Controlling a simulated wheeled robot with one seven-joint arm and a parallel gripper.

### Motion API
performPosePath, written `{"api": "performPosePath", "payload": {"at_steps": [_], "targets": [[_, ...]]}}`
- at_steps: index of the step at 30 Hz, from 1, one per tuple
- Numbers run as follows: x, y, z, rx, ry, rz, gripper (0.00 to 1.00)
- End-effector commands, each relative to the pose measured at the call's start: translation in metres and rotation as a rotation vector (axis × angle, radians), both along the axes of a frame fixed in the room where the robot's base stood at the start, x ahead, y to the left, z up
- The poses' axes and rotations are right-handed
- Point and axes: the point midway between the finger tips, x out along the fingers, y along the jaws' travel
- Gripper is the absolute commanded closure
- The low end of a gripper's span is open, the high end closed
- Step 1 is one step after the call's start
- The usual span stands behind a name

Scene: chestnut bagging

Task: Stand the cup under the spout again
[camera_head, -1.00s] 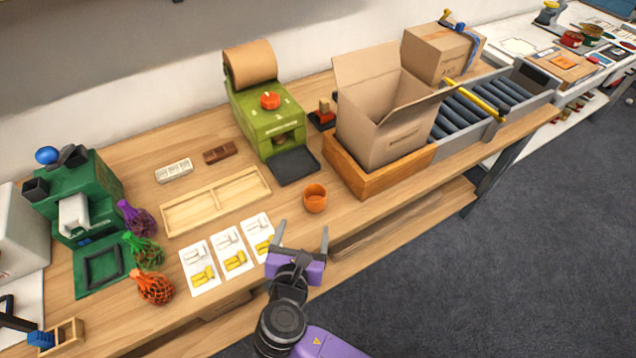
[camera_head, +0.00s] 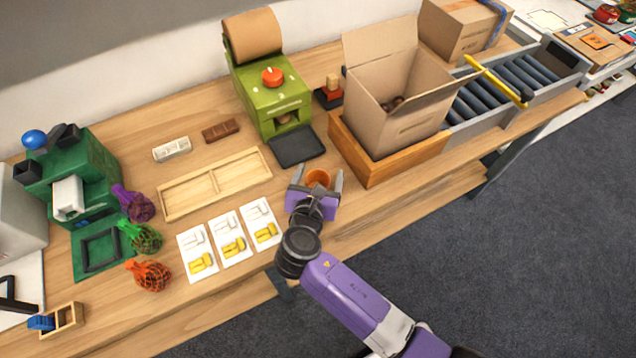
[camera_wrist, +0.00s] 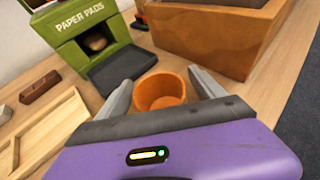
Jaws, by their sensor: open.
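An orange cup (camera_head: 318,177) stands upright on the wooden table, in front of the green paper pad machine. My purple gripper (camera_head: 316,181) is open, with its grey fingers on either side of the cup. In the wrist view the cup (camera_wrist: 159,91) sits between the two fingertips (camera_wrist: 160,88), with its open top facing up. Whether the fingers touch it cannot be told. The green machine (camera_head: 268,100) has a dark opening with a brown round thing inside, and a dark tray (camera_head: 297,147) in front of it. The cup is apart from that tray.
An open cardboard box (camera_head: 395,115) stands in a wooden tray (camera_head: 372,172) right of the cup. A divided wooden tray (camera_head: 214,184) and white cards (camera_head: 231,238) lie to the left. Netted bags (camera_head: 150,275) and a dark green machine (camera_head: 85,180) are farther left.

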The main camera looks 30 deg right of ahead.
Motion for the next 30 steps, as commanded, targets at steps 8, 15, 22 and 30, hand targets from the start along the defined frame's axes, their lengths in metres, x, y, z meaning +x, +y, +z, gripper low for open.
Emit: {"api": "performPosePath", "payload": {"at_steps": [8, 15, 22, 30], "targets": [[0.0073, -0.0062, -0.0044, 0.001, 0.000, 0.000, 0.22], [0.0071, -0.0059, -0.0044, 0.001, 0.000, 0.000, 0.53], [0.0071, -0.0057, -0.0042, 0.001, -0.001, 0.000, 0.88], [0.0072, -0.0058, -0.0010, 0.001, -0.001, 0.000, 0.88]]}}
